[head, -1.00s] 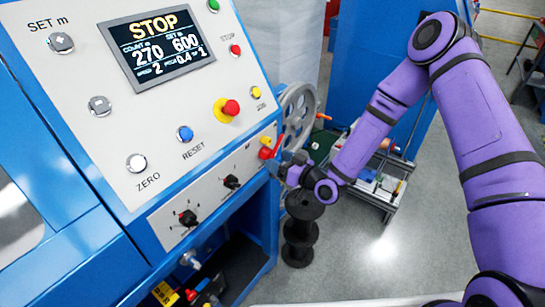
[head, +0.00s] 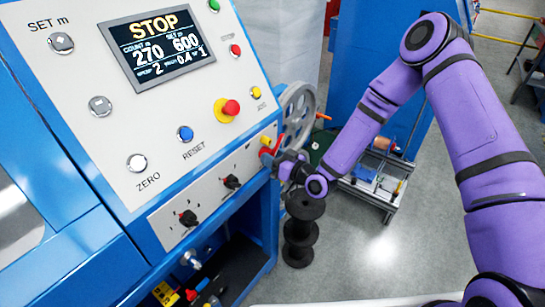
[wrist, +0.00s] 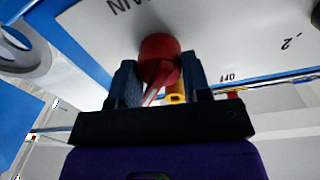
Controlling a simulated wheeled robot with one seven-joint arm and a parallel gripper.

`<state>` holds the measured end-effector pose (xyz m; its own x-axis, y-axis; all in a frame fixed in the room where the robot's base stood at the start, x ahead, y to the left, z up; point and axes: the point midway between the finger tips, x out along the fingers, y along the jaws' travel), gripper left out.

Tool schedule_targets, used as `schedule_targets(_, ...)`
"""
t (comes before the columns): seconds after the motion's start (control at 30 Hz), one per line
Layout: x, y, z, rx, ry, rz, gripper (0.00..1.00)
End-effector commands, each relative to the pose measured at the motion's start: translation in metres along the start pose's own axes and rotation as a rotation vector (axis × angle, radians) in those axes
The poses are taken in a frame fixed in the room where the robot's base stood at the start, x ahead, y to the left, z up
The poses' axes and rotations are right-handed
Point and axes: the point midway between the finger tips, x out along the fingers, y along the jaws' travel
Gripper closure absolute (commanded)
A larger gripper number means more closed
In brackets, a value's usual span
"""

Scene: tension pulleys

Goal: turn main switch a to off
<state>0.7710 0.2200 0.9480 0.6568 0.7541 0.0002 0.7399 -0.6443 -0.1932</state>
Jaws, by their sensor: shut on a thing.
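The main switch (head: 266,153) is a red rotary switch with a red handle, on a yellow base at the lower right corner of the control panel. My gripper (head: 279,156) is at it from the right. In the wrist view, the red knob (wrist: 158,52) sits between the two fingers of my gripper (wrist: 157,80), and its thin red handle runs down between them. My gripper is shut on the switch handle. Part of the yellow base (wrist: 176,93) shows behind. The words MAIN and OFF are printed upside down on the panel there. The fingers partly hide the handle.
The white panel (head: 110,140) carries a screen reading STOP (head: 157,48), a red emergency button (head: 231,107) and black selector knobs (head: 188,218). A spoked wheel (head: 299,112) and a black spool (head: 303,228) stand close to my wrist.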

Motion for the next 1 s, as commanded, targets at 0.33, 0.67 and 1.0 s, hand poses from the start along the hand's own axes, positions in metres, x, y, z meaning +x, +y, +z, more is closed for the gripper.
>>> schedule_targets(0.33,-0.0001,-0.0002,0.0002,-0.1,0.004,-0.001,0.98)
schedule_targets(0.67,-0.0001,-0.0006,0.001,-0.374,0.018,-0.004,0.98)
schedule_targets(1.0,-0.0002,-0.001,0.0017,-0.691,0.035,-0.008,0.98)
